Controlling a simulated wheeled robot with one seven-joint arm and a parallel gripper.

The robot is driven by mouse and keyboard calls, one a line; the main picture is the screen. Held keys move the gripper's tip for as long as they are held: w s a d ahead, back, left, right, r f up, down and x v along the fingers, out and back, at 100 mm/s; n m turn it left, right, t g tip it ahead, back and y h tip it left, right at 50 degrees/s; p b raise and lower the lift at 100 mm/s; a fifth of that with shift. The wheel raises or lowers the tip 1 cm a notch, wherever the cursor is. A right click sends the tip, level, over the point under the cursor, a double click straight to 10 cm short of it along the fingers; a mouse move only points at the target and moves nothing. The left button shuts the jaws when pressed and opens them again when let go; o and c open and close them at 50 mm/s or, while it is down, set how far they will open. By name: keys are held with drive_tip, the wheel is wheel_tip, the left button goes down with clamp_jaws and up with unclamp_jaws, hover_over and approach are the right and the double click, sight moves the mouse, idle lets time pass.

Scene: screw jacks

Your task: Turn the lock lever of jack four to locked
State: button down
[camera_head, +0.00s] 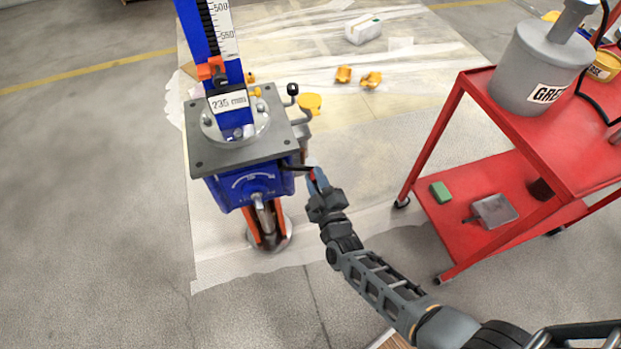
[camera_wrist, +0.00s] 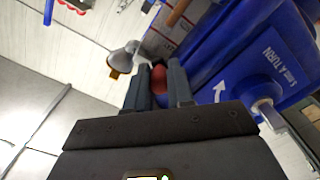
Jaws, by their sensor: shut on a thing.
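My gripper (camera_head: 317,181) is at this lever end. In the wrist view, the red knob (camera_wrist: 159,78) sits between the two fingers of my gripper (camera_wrist: 158,85), which are shut on it. The blue jack body (camera_wrist: 235,60) fills the right there. No jack number is readable.
A red cart (camera_head: 545,130) with a grey grease can (camera_head: 538,70) stands on the right. Yellow parts (camera_head: 371,80) and a white package (camera_head: 363,29) lie on the sheeting behind. The floor left of the jack is clear.

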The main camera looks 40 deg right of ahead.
drive_tip(key=r+n+p, duration=0.2)
drive_tip(key=shift+s+d+r+n, duration=0.1)
drive_tip(key=shift+s+d+n, duration=0.05)
drive_tip(key=shift+d+n, duration=0.2)
drive_tip(key=shift+d+r+n+p, duration=0.1)
drive_tip(key=shift+r+n+p, duration=0.8)
drive_tip(key=shift+n, duration=0.45)
drive_tip(key=c, duration=1)
unclamp_jaws()
drive_tip(key=shift+s, duration=0.1)
drive_tip(key=shift+v, duration=3.85)
